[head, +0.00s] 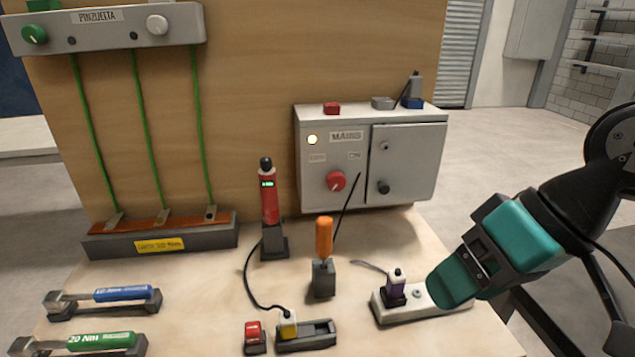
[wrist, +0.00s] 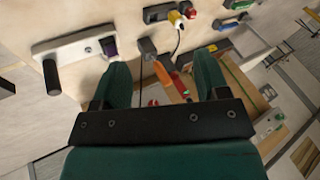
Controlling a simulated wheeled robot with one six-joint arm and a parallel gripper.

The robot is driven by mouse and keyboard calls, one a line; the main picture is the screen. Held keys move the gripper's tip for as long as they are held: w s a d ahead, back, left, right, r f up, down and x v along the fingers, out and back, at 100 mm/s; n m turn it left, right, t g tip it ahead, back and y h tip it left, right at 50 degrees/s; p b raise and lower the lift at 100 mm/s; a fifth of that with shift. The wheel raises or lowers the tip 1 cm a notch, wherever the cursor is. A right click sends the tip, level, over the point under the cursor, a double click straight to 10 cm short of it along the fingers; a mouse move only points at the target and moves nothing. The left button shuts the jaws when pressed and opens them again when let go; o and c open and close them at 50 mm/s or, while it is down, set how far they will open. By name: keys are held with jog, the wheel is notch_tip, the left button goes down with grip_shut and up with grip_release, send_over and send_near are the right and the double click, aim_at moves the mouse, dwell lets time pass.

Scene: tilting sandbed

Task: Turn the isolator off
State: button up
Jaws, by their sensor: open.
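The isolator is a round red knob (head: 336,181) on the left door of the grey MAINS box (head: 410,165) at the back of the bench. Labels that seem to read OFF and ON sit to its upper left and upper right. Its pale pointer mark is too small to read surely. A pale lamp (head: 312,140) above it looks lit. My gripper (head: 450,285) is in front and to the right of the box, well apart from the knob. In the wrist view my gripper (wrist: 163,78) has its two teal fingers wide apart, with nothing held between them.
An orange-handled tool (head: 324,238) and a red device with a green display (head: 268,195) stand upright in front of the box. A white strip with a purple plug (head: 396,287) lies near my gripper. A red block (head: 332,108) and other small items sit on the box top.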

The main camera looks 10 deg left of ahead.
jog(key=w+a+f+m+t+y+b, duration=0.1)
jog(key=w+m+y, duration=0.1)
jog(key=w, duration=0.3)
jog(key=w+a+f+m+t+y, duration=0.1)
jog(key=w+y, duration=0.1)
jog(key=w, duration=0.3)
jog(key=m+t+y, duration=0.3)
jog(key=m+t, duration=0.2)
jog(key=m, duration=0.1)
send_near(341, 182)
jog(key=p+x, duration=0.3)
jog(key=x, duration=0.6)
jog(key=shift+w+a, duration=0.15)
jog(key=c, duration=0.9)
